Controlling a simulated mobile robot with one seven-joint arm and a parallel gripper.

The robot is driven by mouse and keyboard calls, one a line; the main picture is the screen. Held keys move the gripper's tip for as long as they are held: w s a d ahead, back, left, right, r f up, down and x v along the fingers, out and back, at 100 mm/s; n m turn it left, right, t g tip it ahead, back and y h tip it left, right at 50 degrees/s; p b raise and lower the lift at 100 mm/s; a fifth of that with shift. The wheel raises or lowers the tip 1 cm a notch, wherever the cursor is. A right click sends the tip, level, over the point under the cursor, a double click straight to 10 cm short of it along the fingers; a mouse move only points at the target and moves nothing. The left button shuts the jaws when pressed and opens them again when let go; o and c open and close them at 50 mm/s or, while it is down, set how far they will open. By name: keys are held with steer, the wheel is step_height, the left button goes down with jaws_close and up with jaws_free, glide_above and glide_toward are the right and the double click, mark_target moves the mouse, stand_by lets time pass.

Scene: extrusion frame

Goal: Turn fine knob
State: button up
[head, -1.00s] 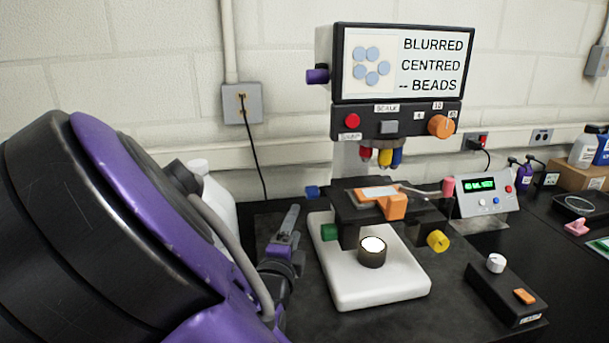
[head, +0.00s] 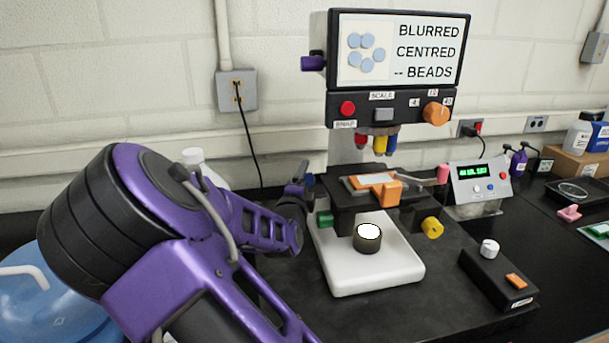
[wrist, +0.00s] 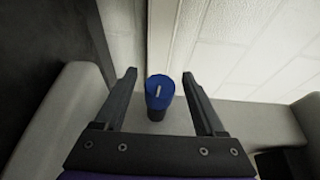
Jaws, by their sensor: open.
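A microscope with a white base (head: 375,278) stands on the black bench. A blue knob (head: 309,180) sits at the left of its stage, partly hidden by my gripper (head: 299,184). In the wrist view the blue knob (wrist: 159,92) has a white mark on its end and lies between the two open fingers of my gripper (wrist: 160,73), with gaps on both sides. A green knob (head: 325,217) is below on the left and a yellow knob (head: 432,227) on the right. No label tells which is the fine knob. The screen (head: 400,50) reads "BLURRED CENTRED -- BEADS".
An orange clip (head: 388,191) is on the stage. A purple knob (head: 313,63) juts from the screen's left. A black box (head: 498,277) with a white knob stands front right, a green-display box (head: 480,182) behind it. A white bottle (head: 204,168) is behind my arm.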

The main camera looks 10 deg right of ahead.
steer(key=shift+x, duration=1.15)
jaws_close()
